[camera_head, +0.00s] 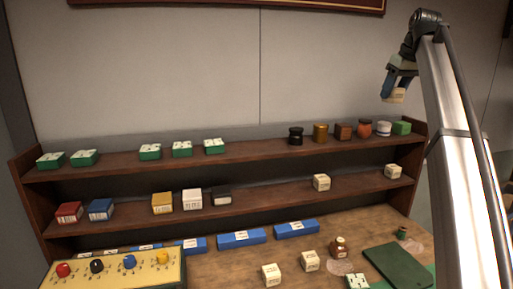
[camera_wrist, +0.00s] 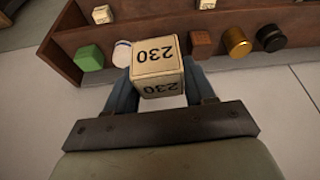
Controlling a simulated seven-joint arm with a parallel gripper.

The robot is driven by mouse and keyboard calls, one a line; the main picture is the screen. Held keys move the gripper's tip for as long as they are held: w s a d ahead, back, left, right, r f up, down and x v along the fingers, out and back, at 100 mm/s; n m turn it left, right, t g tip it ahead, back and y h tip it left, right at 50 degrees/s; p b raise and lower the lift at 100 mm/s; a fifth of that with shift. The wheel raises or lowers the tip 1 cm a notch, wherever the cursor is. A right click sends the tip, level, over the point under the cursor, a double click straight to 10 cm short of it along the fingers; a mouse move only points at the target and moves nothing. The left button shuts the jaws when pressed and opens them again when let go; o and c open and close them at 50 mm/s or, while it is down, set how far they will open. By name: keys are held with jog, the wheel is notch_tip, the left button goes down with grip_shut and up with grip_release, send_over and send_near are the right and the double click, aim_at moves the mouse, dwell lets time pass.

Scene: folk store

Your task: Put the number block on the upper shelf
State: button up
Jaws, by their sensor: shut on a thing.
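The number block (camera_wrist: 157,62) is a cream cube reading "230" on two faces. My gripper (camera_head: 396,88) is shut on it, with a blue finger on either side in the wrist view. In the head view the held block (camera_head: 394,97) hangs high at the right, above the right end of the upper shelf (camera_head: 255,150), in the air. The upper shelf is brown wood and has bare board between the green boxes and the jars. In the wrist view the block covers part of the row of goods behind it.
Green boxes (camera_head: 150,152) stand on the upper shelf's left. A black jar (camera_head: 296,136), amber jar (camera_head: 320,132), brown cube (camera_head: 343,131), orange jar (camera_head: 365,128), white jar (camera_head: 384,128) and green cube (camera_head: 402,127) crowd its right. Similar cream blocks (camera_head: 321,183) sit below.

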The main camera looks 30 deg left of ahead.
jog(key=s+a, duration=0.8)
jog(key=a, duration=0.5)
jog(key=s+a, duration=0.7)
jog(key=a, duration=0.6)
jog(key=s+a, duration=0.8)
jog(key=a, duration=0.5)
jog(key=shift+m+t, duration=0.3)
jog(key=shift+m, duration=0.1)
jog(key=shift+w+f, duration=0.2)
jog(key=shift+f, duration=3.5)
jog(key=shift+w+f, duration=0.2)
jog(key=shift+f, duration=3.5)
jog(key=o, duration=1)
jog(key=shift+f, duration=0.15)
jog(key=v, duration=1.2)
